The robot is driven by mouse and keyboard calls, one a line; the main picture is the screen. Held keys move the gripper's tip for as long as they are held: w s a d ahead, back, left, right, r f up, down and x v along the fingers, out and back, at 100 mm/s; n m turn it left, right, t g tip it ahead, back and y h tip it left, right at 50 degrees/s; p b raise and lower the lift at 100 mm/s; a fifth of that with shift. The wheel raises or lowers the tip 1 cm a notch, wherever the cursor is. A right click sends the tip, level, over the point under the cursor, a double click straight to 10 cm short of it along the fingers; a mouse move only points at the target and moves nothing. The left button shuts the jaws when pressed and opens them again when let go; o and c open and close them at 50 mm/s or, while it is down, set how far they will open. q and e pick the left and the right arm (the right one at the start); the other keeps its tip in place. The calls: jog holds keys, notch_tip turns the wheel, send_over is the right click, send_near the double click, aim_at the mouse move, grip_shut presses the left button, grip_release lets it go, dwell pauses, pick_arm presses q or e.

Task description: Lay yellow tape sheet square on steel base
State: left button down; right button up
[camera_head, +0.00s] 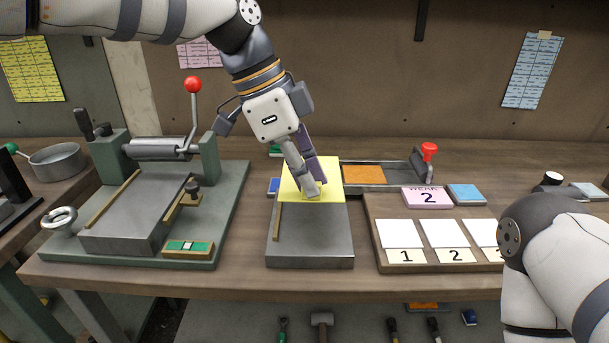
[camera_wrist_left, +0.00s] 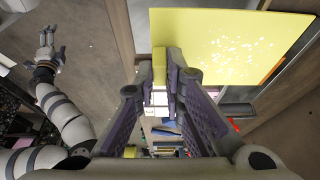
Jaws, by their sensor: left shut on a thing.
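The yellow tape sheet (camera_head: 328,180) is in my left gripper (camera_head: 314,192), whose fingers are shut on a small yellow tab of it. In the left wrist view the broad yellow sheet (camera_wrist_left: 225,45) spreads to the right of the fingertips (camera_wrist_left: 165,85). In the head view the sheet overlaps the rear of the steel base (camera_head: 315,240) and hides that part. I cannot tell whether it touches the base. The base's front is bare, with a brass strip (camera_head: 277,222) along its left side. My right gripper (camera_wrist_left: 50,55) looks open and empty in the left wrist view.
A roller press (camera_head: 160,150) with a red-knobbed lever stands left. Behind right are an orange pad (camera_head: 363,174) in a grey tray and a red-knobbed handle (camera_head: 428,150). A wooden board (camera_head: 380,262) with numbered white cards and a pink block (camera_head: 427,197) lies right.

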aim_at(295, 200)
pick_arm(q)
jog(key=f, duration=0.4)
jog(key=f+b, duration=0.1)
jog(key=f, duration=0.1)
jog(key=shift+s, duration=0.35)
jog(key=shift+f, duration=0.35)
pick_arm(e)
jog(key=shift+s+f+g, duration=0.15)
jog(key=shift+s+f, duration=0.2)
jog(key=shift+s, duration=0.2)
jog(key=shift+s+f+g, duration=0.15)
jog(key=shift+s+f, duration=0.2)
jog(key=shift+s, duration=0.2)
pick_arm(q)
jog(key=shift+f, duration=0.5)
jog(key=c, duration=1.1)
grip_release()
jog(key=shift+v, duration=3.05)
